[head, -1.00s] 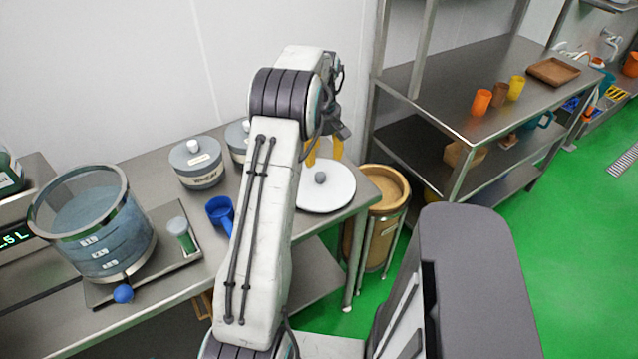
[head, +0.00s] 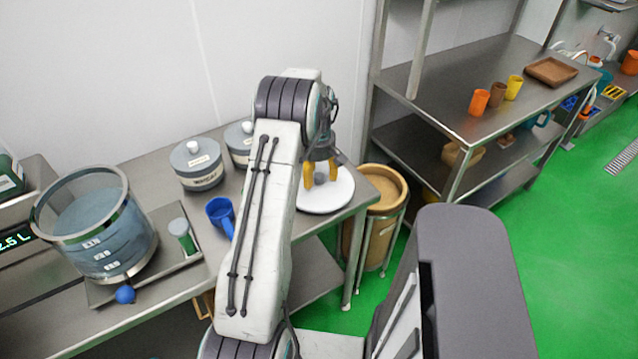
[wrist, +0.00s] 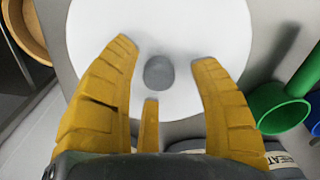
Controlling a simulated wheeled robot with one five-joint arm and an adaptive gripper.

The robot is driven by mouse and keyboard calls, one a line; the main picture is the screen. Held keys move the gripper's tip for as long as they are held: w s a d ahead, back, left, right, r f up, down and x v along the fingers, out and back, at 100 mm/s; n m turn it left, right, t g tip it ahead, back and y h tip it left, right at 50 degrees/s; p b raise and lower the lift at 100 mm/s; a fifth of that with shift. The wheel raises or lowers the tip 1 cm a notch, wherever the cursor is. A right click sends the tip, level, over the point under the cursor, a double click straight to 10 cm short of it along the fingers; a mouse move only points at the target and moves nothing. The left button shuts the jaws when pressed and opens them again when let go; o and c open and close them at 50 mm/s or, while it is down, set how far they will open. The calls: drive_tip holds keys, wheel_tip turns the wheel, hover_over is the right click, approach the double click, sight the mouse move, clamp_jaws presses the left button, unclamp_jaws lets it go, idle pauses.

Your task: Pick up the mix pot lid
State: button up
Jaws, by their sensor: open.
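The mix pot lid (head: 338,197) is a white round disc with a grey knob (wrist: 159,72). It lies flat at the right end of the steel table, and its white face fills the upper middle of the wrist view (wrist: 205,30). My gripper (head: 320,178) points down over the lid. Its yellow fingers are open and spread around the knob in the wrist view (wrist: 160,80), with no clear contact. In the head view the fingers partly hide the lid and knob.
A blue scoop (head: 219,211) and lidded grey pots (head: 197,165) stand left of my arm. A large clear mix vessel (head: 97,225) is further left. A tan bin (head: 382,190) stands by the table's right end.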

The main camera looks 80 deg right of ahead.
drive_tip(key=shift+f, duration=0.1)
drive_tip(key=shift+c, duration=0.2)
clamp_jaws()
idle(0.4)
